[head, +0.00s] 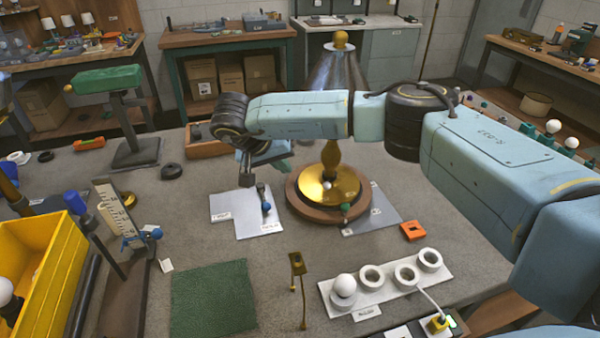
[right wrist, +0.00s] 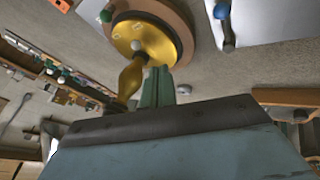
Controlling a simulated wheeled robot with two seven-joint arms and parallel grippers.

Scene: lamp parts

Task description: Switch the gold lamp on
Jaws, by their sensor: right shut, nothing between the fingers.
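The gold lamp (head: 331,155) stands upright on a round wooden base (head: 295,204), behind my right forearm. Its grey shade (head: 325,72) shows above the arm, topped by a gold ball (head: 341,40). A small white knob (head: 327,185) sits on the gold foot and a green knob (head: 345,207) at the wood's front edge. The right wrist view shows the gold foot (right wrist: 158,40), white knob (right wrist: 136,45) and green knob (right wrist: 106,16). My right gripper (head: 281,164) is shut and empty, left of the stem; its fingers (right wrist: 158,82) appear beside the stem. My left gripper is out of view.
A blue-knobbed stick (head: 266,207) lies on a pale sheet left of the lamp. An orange block (head: 413,230) and a white holder (head: 375,292) with round cups are in front. A yellow bin (head: 45,280) stands left; a green mat (head: 213,300) lies bare.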

